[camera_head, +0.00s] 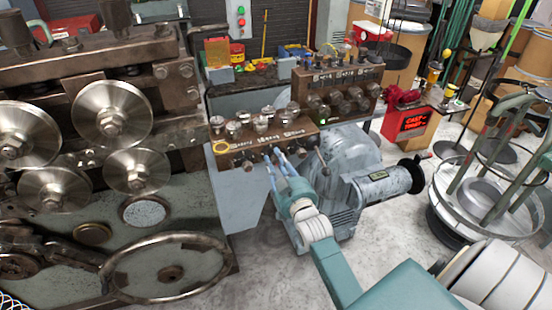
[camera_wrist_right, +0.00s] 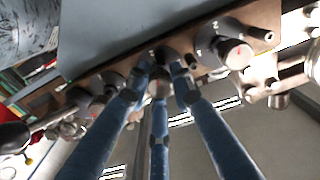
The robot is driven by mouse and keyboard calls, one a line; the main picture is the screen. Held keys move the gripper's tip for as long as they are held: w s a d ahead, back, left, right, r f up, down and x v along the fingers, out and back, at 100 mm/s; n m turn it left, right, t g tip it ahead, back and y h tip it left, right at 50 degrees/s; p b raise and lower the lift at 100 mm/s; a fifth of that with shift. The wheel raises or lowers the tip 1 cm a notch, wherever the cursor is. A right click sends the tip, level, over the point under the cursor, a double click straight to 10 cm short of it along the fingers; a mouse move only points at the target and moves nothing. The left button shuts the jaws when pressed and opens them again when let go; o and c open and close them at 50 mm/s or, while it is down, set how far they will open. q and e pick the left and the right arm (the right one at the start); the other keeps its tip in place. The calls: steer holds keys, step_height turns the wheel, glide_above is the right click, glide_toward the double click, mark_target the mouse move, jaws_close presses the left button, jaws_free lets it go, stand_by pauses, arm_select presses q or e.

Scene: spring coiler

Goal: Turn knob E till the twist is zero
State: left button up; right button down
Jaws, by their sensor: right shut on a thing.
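A brown control panel (camera_head: 262,140) carries a row of small knobs along its front face and several round dials on top. My right gripper (camera_head: 274,157) reaches up to the front face of this panel, toward its right half. In the right wrist view, its blue fingers (camera_wrist_right: 163,72) are closed around a small knob at the panel face. The fingers hide most of that knob, and I cannot read its letter. The twist reading cannot be read. My left gripper is not in view.
A grey motor (camera_head: 385,182) stands right of the panel. Large rollers (camera_head: 110,113) and a handwheel (camera_head: 168,268) are at left. A red box (camera_head: 410,123) stands behind right.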

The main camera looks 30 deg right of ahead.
steer(key=m+p, duration=0.1)
steer(key=m, duration=0.4)
steer(key=shift+m, duration=0.3)
steer(key=m, duration=0.4)
steer(key=shift+f+m+p, duration=0.1)
steer(key=shift+m+p, duration=0.2)
steer(key=shift+p, duration=0.05)
steer(key=m, duration=0.6)
steer(key=shift+m, duration=0.3)
steer(key=c, duration=1.8)
jaws_free()
steer(key=shift+o, duration=0.2)
